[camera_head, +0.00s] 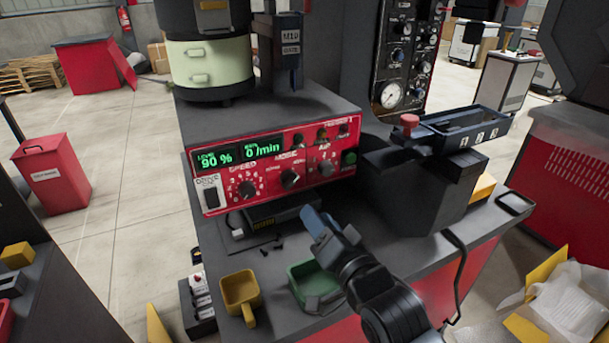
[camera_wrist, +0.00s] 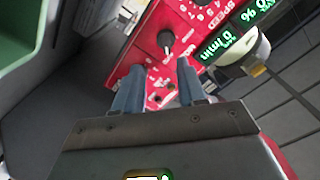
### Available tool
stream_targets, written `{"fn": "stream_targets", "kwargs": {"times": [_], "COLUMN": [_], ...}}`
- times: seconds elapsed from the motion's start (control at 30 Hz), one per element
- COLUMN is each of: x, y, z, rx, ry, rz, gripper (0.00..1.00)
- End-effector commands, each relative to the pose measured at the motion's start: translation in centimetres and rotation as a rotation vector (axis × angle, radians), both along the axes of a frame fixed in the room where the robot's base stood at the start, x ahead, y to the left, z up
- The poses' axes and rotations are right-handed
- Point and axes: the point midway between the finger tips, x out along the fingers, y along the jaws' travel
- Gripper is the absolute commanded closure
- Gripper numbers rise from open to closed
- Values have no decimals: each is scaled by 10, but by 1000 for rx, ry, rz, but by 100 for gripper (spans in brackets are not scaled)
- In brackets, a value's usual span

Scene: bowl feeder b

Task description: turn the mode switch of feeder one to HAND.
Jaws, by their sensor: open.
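The mode switch (camera_head: 290,178) is a black rotary knob in the middle of the red front panel (camera_head: 270,205) of the feeder, under the label MODE. The setting of its pointer is too small to read. In the wrist view a black knob (camera_wrist: 166,40), probably the mode switch, stands ahead of my fingertips. My gripper (camera_head: 322,224) is in front of and below the panel in the head view, its blue fingers apart. In the wrist view the two fingers (camera_wrist: 158,88) are open with nothing between them, apart from the knob.
The speed knob (camera_head: 247,190) is left of the switch and the amp knob (camera_head: 326,168) right. Green displays (camera_head: 238,154) read 90 % and 0 /min. A yellow cup (camera_head: 240,290) and green tray (camera_head: 316,285) stand on the bench below.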

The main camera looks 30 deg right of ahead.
Motion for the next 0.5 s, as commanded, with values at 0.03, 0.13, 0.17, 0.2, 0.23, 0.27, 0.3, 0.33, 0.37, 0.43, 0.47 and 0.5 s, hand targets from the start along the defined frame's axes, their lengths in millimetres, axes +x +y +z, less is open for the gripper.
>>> {"fn": "stream_targets", "kwargs": {"times": [0.03, 0.13, 0.17, 0.2, 0.23, 0.27, 0.3, 0.33, 0.37, 0.43, 0.47, 0.5], "x": [9, 19, 22, 24, 27, 30, 34, 38, 42, 54, 58, 65], "y": [2, 3, 3, 3, 3, 3, 3, 3, 3, 3, 3, 3], "z": [8, 14, 15, 15, 16, 16, 16, 17, 17, 17, 17, 17], "rx": [17, 40, 43, 46, 47, 48, 48, 49, 49, 48, 47, 48], "ry": [-8, -11, -11, -12, -11, -11, -13, -13, -13, -13, -13, -13], "rz": [-1, -1, -1, -1, -1, -1, -1, -1, -1, -1, -1, -1], "gripper": [60, 60, 60, 60, 60, 60, 60, 60, 60, 60, 60, 60]}}
